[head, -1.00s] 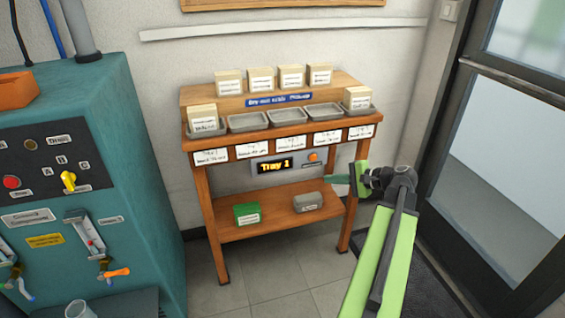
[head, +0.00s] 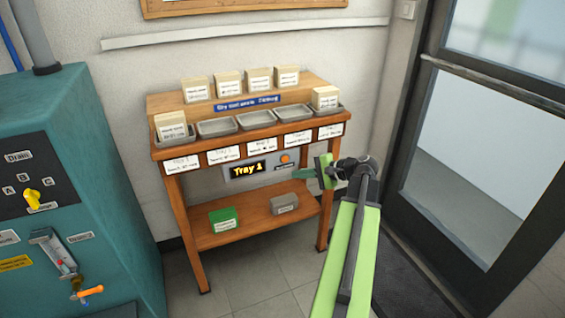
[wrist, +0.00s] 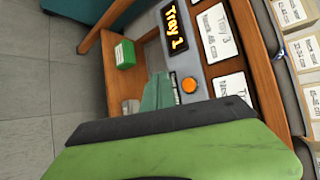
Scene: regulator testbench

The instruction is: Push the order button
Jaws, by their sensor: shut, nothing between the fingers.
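The order button is a round orange button (head: 285,158) on the grey panel (head: 231,172) under the bench's tray row, right of a display reading "Tray 1" (head: 248,170). In the wrist view the orange button (wrist: 189,85) sits just beyond my fingers, slightly right of them, with the display (wrist: 175,29) above it. My gripper (head: 300,174) is shut and empty. The gripper also fills the lower wrist view (wrist: 160,92). I see no contact with the button.
The wooden bench (head: 260,226) holds several grey trays (head: 215,128) and boxes. A green box (head: 224,220) and a grey box (head: 285,204) lie on its lower shelf. A teal machine (head: 110,190) stands left, a glass door (head: 470,150) right.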

